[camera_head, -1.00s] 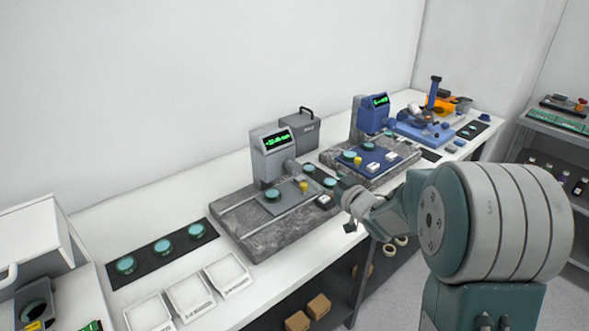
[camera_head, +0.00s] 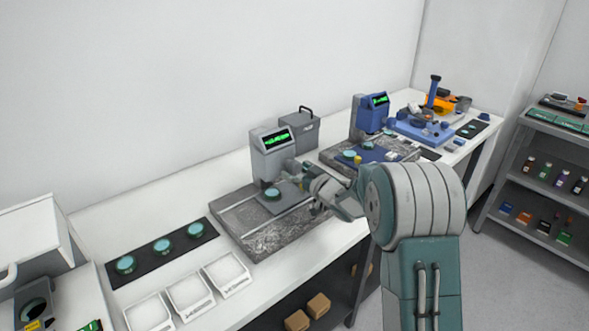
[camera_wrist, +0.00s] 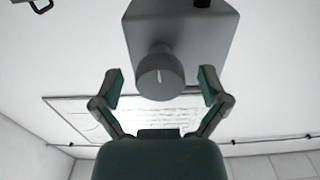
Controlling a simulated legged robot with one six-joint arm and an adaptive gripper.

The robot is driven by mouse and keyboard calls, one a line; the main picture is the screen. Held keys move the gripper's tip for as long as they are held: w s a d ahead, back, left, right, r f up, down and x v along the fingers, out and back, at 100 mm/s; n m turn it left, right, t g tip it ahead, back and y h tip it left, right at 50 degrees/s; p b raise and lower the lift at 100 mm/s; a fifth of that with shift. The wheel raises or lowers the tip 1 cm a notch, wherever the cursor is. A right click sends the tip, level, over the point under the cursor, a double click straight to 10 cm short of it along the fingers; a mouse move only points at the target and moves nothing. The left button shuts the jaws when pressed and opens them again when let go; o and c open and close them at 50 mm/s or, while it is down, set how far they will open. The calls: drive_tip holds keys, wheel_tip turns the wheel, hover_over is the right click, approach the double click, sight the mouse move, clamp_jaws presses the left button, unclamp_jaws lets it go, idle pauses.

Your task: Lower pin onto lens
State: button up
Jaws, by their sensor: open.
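The near station has a grey measuring head (camera_head: 265,165) with a green-lit display. A teal lens (camera_head: 271,194) lies flat on a plate under it; I cannot make out the pin or whether it touches the lens. In the wrist view, a round grey knob (camera_wrist: 160,76) with a white mark sticks out from the head's housing (camera_wrist: 195,35). My gripper (camera_wrist: 162,90) is open, with one finger on each side of the knob and a visible gap to both. In the head view my gripper (camera_head: 303,174) is at the right side of the measuring head.
A granite base (camera_head: 262,238) carries the near station. A second station with a blue head (camera_head: 370,115) stands behind to the right. Teal discs on a black mat (camera_head: 148,275) and white trays (camera_head: 228,275) lie at the left. A grey case (camera_head: 300,130) stands behind.

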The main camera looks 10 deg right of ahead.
drive_tip(key=shift+w+a, duration=0.2)
drive_tip(key=shift+w, duration=0.05)
drive_tip(key=c, duration=1.2)
drive_tip(key=shift+o, duration=0.2)
